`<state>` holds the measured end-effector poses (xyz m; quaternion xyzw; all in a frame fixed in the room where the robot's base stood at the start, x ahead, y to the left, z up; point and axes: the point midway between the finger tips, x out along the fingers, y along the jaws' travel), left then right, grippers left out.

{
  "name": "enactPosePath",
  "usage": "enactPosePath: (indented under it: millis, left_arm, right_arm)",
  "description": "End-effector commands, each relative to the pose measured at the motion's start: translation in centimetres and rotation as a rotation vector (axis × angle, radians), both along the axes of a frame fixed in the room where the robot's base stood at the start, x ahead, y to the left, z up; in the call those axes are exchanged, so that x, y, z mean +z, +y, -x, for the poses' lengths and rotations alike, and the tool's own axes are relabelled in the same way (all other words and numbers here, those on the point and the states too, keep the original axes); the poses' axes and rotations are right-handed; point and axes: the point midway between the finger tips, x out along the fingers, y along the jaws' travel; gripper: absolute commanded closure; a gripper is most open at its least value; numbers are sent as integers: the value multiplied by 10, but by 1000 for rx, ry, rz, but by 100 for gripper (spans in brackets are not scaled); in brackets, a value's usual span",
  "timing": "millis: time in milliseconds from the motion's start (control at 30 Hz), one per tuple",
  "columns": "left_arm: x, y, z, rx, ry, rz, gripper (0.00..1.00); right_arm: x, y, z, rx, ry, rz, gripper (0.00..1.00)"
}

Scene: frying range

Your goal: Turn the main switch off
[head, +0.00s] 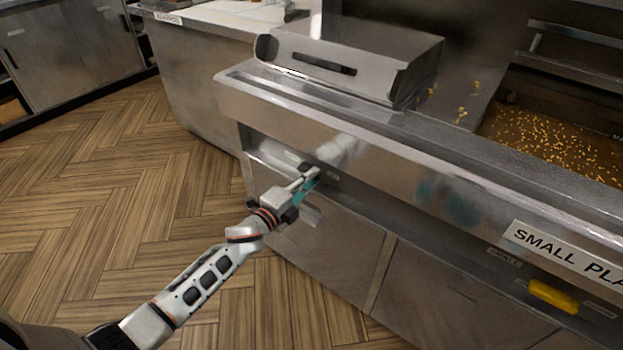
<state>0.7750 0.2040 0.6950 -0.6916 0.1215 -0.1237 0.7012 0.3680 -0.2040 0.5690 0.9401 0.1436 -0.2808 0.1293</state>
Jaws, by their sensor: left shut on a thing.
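My left gripper (306,182) is at the recessed front panel (265,150) of the steel frying range, near its left end. It is shut on a small part there, which appears to be the main switch. The fingers hide nearly all of this part, so its position cannot be read. Teal shows at the fingertips. A small pale label sits on the panel just right of the fingers, too small to read. My right gripper is not in view.
A steel ledge (400,135) overhangs the panel. A steel box (340,65) stands on top. A yellow handle (553,296) sits in the recess at the right, below a "SMALL PLA…" sign (565,248). Fries (550,135) lie at upper right. The wooden floor (90,190) at left is clear.

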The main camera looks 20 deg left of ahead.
Motion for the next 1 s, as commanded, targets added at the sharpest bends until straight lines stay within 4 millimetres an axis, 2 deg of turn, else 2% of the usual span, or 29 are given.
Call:
enactPosePath:
  millis: [267, 300, 367, 767, 867, 1000]
  left_arm:
    - [-1, 0, 0, 1, 0, -5, 100]
    - [-1, 0, 0, 1, 0, -5, 82]
    - [-1, 0, 0, 1, 0, -5, 68]
    - [-1, 1, 3, 0, 1, -3, 68]
    - [-2, 5, 12, 1, 1, -3, 68]
    - [-2, 13, 36, -1, 3, -2, 68]
  right_arm:
    - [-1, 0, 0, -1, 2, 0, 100]
    - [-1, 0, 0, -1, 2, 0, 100]
    - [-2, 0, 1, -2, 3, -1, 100]
    - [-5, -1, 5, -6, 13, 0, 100]
    - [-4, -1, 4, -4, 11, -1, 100]
    - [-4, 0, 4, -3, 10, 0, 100]
